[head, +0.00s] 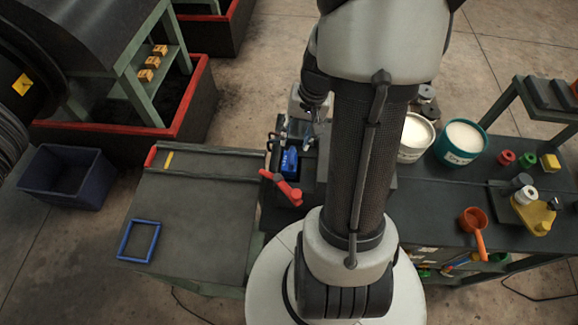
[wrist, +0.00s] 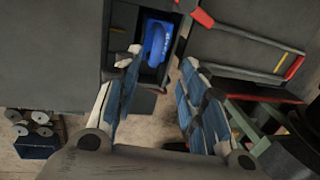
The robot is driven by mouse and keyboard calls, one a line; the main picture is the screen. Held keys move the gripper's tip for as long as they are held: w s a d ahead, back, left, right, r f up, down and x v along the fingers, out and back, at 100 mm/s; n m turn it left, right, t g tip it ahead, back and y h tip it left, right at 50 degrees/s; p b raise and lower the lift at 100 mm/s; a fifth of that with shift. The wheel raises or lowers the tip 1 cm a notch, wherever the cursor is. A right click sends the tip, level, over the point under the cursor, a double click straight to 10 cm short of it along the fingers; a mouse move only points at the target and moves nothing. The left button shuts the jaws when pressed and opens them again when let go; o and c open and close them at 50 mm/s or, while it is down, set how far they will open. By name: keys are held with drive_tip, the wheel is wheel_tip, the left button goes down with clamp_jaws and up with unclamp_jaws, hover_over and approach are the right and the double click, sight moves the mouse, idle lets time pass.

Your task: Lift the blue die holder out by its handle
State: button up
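The blue die holder (head: 289,161) sits inside a dark box-like housing (head: 309,188) in the middle of the work surface. In the wrist view the blue die holder (wrist: 158,42) shows in an opening of the housing, ahead of and between the fingertips. Its handle cannot be made out clearly. My gripper (wrist: 160,58) is open, with its two blue-padded fingers apart and nothing between them. In the head view my gripper (head: 308,122) is at the far side of the housing, partly hidden by my arm. I cannot tell its exact gap to the holder.
A red lever (head: 282,187) sticks out at the housing's front left. A blue rectangular frame (head: 139,241) lies on the left table. A teal tub (head: 461,141), a white tub (head: 415,137) and an orange ladle (head: 474,228) are on the right bench. A dark bin (head: 68,177) stands far left.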

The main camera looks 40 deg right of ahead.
sight(293, 153)
drive_tip(key=f, duration=0.4)
drive_tip(key=f+b, duration=0.1)
drive_tip(key=f, duration=0.1)
drive_tip(key=shift+w+a+f, duration=0.1)
drive_tip(key=shift+a+f, duration=0.1)
drive_tip(key=shift+a, duration=0.2)
drive_tip(key=shift+c, duration=0.6)
clamp_jaws()
drive_tip(key=shift+r, duration=0.1)
